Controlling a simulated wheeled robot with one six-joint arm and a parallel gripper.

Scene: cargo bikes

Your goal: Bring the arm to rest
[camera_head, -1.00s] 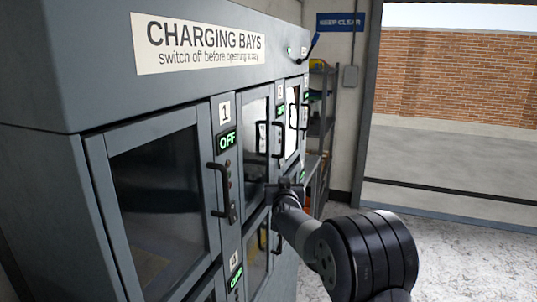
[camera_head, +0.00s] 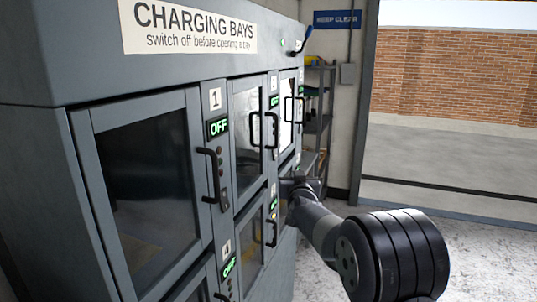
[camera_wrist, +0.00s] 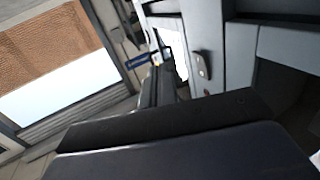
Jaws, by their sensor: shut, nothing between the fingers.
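My gripper (camera_head: 300,186) is at the end of my arm in the head view, close to the right-hand front of the grey charging cabinet (camera_head: 60,55). It is shut and empty. Its fingertips are too small and dark to make out, and I cannot tell whether it touches the cabinet. My arm reaches in from the lower right. In the wrist view, dark parts of my own gripper fill the bottom, with the cabinet front beyond at the upper right.
The cabinet has several glazed doors with black handles (camera_head: 209,176); the visible displays (camera_head: 217,128) read OFF. A blue-handled lever (camera_head: 302,42) is at its top right. Shelves (camera_head: 318,110) stand behind. An open doorway (camera_head: 450,150) and clear floor lie to the right.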

